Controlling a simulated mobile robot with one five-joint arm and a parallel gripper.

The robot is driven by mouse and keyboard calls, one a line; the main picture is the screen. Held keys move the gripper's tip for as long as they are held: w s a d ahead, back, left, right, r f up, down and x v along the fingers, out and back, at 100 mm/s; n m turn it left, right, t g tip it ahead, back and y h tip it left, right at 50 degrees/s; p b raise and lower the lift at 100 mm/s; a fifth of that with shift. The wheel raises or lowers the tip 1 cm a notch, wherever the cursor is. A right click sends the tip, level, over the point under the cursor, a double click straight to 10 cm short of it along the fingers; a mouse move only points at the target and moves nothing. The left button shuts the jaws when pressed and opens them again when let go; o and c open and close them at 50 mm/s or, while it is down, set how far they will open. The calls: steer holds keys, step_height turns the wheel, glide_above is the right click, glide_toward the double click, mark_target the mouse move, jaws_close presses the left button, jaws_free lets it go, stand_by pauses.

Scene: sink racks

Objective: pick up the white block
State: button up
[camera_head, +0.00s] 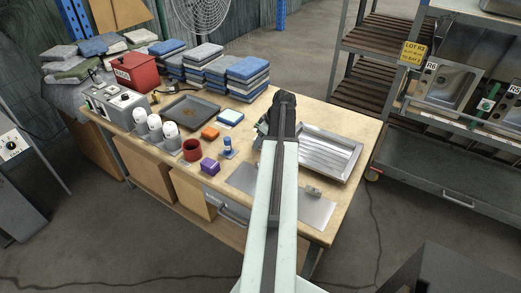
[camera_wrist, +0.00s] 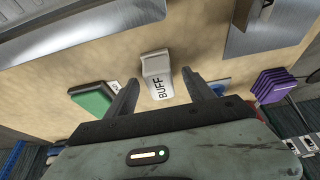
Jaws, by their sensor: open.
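A white block (camera_wrist: 157,66) marked BUFF stands on the wooden tabletop in the middle of the wrist view. My gripper (camera_wrist: 159,78) is open, with one dark finger on each side of the block in that view. I see no clear contact between the fingers and the block, and cannot tell the height gap. In the head view my arm reaches over the workbench and hides the block; the fingers are not clear there.
In the wrist view, a green block (camera_wrist: 90,103) is left of the fingers and a purple block (camera_wrist: 272,86) is at right. A blue item shows beside the right finger. In the head view, a metal tray (camera_head: 357,152) lies right of my arm and a red cup (camera_head: 193,150) left.

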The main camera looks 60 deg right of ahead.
steer(key=shift+x, duration=0.8)
steer(key=shift+s+r, duration=0.1)
steer(key=shift+r, duration=0.05)
jaws_close()
step_height(320, 180, up, 10)
steer(key=p, duration=1)
steer(key=shift+r, duration=0.15)
